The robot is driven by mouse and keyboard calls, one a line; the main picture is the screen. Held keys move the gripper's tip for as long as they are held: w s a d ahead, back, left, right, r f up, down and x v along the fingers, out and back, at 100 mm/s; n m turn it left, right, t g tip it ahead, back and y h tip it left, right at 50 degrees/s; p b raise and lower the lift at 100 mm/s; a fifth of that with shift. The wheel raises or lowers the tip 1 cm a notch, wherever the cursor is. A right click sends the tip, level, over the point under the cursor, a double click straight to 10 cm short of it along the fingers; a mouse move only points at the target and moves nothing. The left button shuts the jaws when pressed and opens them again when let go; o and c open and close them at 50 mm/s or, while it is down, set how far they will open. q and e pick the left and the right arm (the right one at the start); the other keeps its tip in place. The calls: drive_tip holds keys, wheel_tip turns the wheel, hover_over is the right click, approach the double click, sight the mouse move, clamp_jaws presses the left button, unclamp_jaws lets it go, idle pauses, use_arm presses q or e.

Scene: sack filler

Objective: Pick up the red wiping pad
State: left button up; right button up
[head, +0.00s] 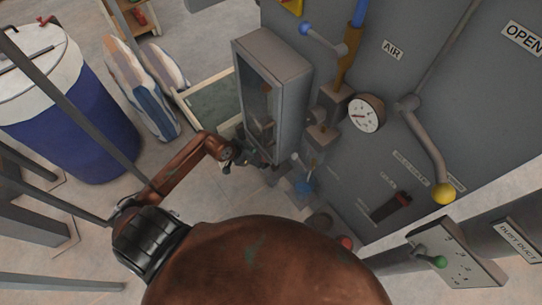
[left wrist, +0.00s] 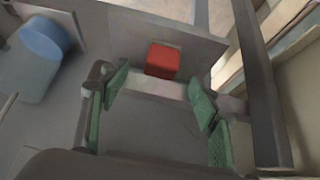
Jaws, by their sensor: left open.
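The red wiping pad (left wrist: 162,60) is a small red block on a grey surface in the left wrist view. It sits just beyond the tips of my left gripper (left wrist: 157,88), roughly centred between its green-padded fingers. The fingers are spread and nothing is held between them. In the head view my left gripper (head: 240,158) is low beside the grey cabinet (head: 277,53). I cannot make out the pad in the head view. My right gripper is in neither view.
A blue cylinder (left wrist: 43,40) stands left of the pad. In the head view a grey panel with a gauge (head: 366,114) and levers rises to the right. A blue drum (head: 85,130) and striped sacks (head: 140,88) stand left.

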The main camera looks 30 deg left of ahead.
sight(264, 159)
use_arm(q)
drive_tip(key=shift+w+a+f, duration=0.15)
drive_tip(key=shift+a, duration=0.15)
drive_tip(key=shift+w+d+f+y+b, duration=0.15)
drive_tip(key=shift+w+f+b, duration=0.15)
drive_tip(key=shift+f, duration=0.25)
drive_tip(key=shift+w+d+f+y+b, duration=0.15)
drive_tip(key=shift+w+f, duration=0.1)
drive_tip(key=shift+f, duration=0.25)
drive_tip(key=b+x, duration=0.1)
drive_tip(key=x, duration=0.3)
drive_tip(key=shift+d+f+b, duration=0.25)
drive_tip(key=shift+f+b, duration=0.1)
drive_tip(key=shift+f, duration=0.1)
drive_tip(key=shift+c, duration=0.3)
drive_tip(key=c, duration=1.2)
drive_tip(key=shift+r, duration=0.1)
